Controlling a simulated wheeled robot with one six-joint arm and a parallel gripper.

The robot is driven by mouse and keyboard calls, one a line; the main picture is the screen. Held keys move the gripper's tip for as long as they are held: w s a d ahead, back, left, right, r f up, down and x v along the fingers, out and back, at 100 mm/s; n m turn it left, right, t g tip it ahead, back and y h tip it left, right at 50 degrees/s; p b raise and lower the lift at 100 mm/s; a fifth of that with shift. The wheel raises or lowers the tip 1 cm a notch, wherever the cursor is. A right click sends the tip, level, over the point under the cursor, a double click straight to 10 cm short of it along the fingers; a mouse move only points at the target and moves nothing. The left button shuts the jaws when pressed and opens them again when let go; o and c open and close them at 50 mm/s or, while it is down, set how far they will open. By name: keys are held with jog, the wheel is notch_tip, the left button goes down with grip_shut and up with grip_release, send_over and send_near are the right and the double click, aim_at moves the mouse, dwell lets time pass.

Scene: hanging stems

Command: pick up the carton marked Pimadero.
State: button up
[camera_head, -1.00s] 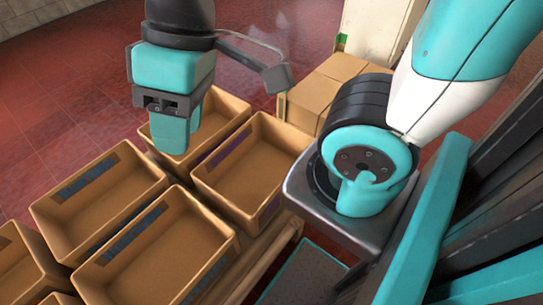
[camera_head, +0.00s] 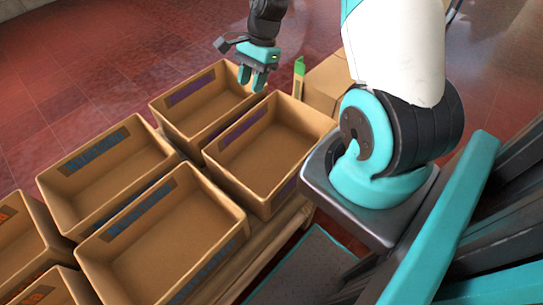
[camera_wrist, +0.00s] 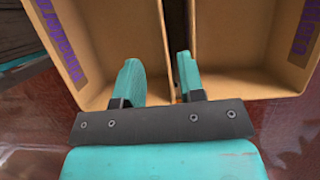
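Two open brown cartons bear purple lettering in the head view: one at the back (camera_head: 232,112) and one in front of it to the right (camera_head: 282,172). In the wrist view, the left carton (camera_wrist: 105,25) has purple letters that seem to end in "madero". The right carton (camera_wrist: 245,45) shows only part of its purple word. I cannot tell which head-view carton is which. My gripper (camera_head: 253,80) is open and empty near their far right ends. In the wrist view its fingers (camera_wrist: 160,75) point at the two cartons' adjoining walls; contact cannot be told.
Cartons with blue lettering stand to the left (camera_head: 118,195) and in front (camera_head: 165,255). Orange-marked ones are at the lower left (camera_head: 25,245). They stand close together on a wooden pallet (camera_head: 270,240). Closed brown boxes (camera_head: 325,85) stand behind at the right. Red tiled floor is free at the back left.

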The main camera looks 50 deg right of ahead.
aim_at(243, 117)
jog(key=x, duration=1.3)
jog(key=shift+w+d, duration=0.1)
grip_shut()
dwell(0.9)
